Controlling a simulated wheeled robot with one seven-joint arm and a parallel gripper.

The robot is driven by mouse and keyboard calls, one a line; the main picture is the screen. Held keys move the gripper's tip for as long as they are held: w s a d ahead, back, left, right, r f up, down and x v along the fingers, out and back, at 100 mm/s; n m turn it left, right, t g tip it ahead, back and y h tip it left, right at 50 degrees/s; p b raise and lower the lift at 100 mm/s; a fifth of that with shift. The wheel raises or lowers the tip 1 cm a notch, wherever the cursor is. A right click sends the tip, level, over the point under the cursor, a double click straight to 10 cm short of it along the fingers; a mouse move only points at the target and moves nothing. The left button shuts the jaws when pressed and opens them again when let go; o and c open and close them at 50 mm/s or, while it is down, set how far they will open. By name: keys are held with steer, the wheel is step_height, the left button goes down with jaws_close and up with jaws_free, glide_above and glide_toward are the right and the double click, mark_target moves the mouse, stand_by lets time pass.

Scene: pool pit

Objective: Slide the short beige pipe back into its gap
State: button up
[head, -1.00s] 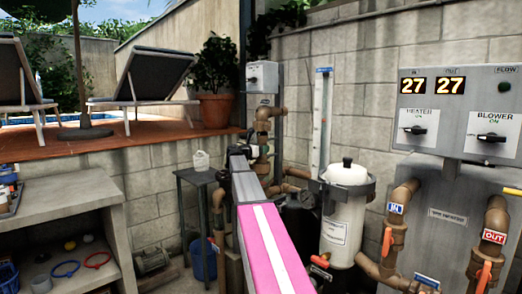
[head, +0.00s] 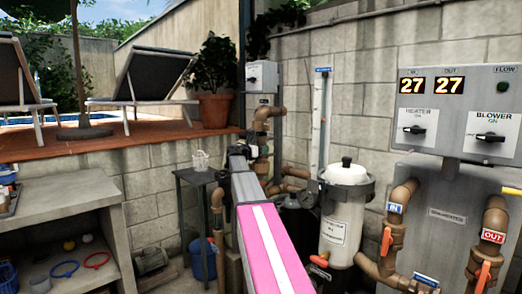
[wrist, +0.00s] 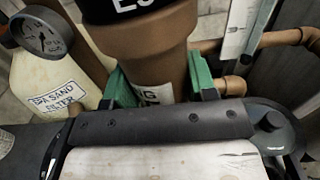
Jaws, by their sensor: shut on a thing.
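In the wrist view, the green fingers of my gripper (wrist: 160,88) stand on either side of a thick brown-beige pipe piece (wrist: 145,55). The gripper is shut on it. The piece has a black band with white letters at the top and a white label (wrist: 153,94) low down, partly hidden by my gripper's body. Its lower end and the gap are hidden. In the head view, my pink and white arm reaches forward to beige pipework (head: 265,118) by the wall. The gripper itself is hidden there, and I cannot tell the held piece from the other pipes.
A cream filter tank (head: 344,215) stands right of my arm; its gauge (wrist: 40,37) shows in the wrist view. A heater cabinet (head: 440,225) with pipes is further right. A small dark table (head: 195,178) and a concrete shelf (head: 60,197) are at left.

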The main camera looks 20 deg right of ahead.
steer(key=shift+s+f, duration=0.1)
steer(key=shift+f, duration=0.05)
steer(key=o, duration=1.3)
steer(key=shift+o, duration=0.6)
steer(key=shift+a, duration=0.15)
steer(key=v, duration=1.2)
